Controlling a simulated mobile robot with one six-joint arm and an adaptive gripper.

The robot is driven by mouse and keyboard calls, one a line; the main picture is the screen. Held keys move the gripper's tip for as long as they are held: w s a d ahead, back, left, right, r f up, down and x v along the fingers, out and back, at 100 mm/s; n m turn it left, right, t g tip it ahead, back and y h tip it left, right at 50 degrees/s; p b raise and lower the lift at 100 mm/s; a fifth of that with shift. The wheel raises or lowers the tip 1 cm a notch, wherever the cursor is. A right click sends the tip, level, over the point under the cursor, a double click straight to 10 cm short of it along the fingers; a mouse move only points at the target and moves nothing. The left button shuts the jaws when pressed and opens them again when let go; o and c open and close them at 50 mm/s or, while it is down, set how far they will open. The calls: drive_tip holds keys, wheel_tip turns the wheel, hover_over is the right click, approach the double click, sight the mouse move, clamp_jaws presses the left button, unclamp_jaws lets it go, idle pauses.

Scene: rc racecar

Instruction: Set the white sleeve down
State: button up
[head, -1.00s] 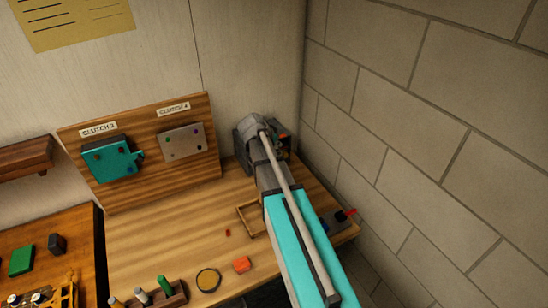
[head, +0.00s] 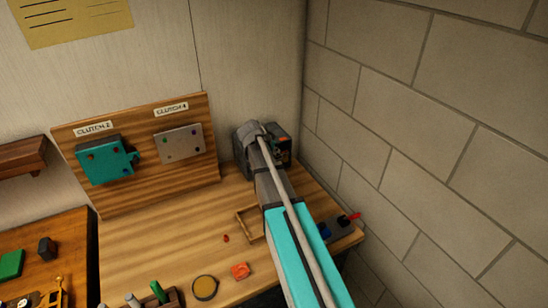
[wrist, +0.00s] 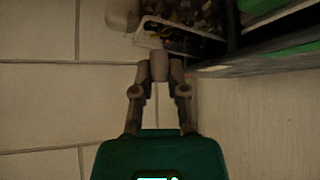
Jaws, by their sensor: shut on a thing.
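In the wrist view my gripper (wrist: 159,84) is shut on a short, pale grey-white cylinder, the white sleeve (wrist: 159,67). The sleeve sits between the fingertips, and its far end is clear of them. The wrist view is dim, and I cannot tell whether the sleeve touches anything beneath it. In the head view my teal and grey arm reaches over the right part of the wooden bench (head: 150,240) to the back right corner. It hides the fingers and the sleeve there.
A dark device (head: 282,146) stands in the back corner, close to my wrist. A shallow wooden tray (head: 248,226) lies left of my arm. The brick wall (head: 440,130) closes off the right. The bench's middle left is clear.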

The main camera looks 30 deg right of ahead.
drive_tip(key=shift+w+d+f+b, duration=0.1)
drive_tip(key=shift+w+f+b, duration=0.35)
drive_tip(key=shift+f+b, duration=1.5)
drive_tip(key=shift+f, duration=0.05)
drive_tip(key=shift+f, duration=0.1)
drive_tip(key=o, duration=0.4)
drive_tip(key=shift+p+v, duration=0.55)
drive_tip(key=shift+v, duration=0.2)
drive_tip(key=p+v, duration=0.8)
drive_tip(key=v, duration=0.2)
drive_tip(key=shift+s+r, duration=0.15)
drive_tip(key=shift+r, duration=0.15)
drive_tip(key=shift+s+a, duration=0.1)
drive_tip(key=shift+a, duration=0.15)
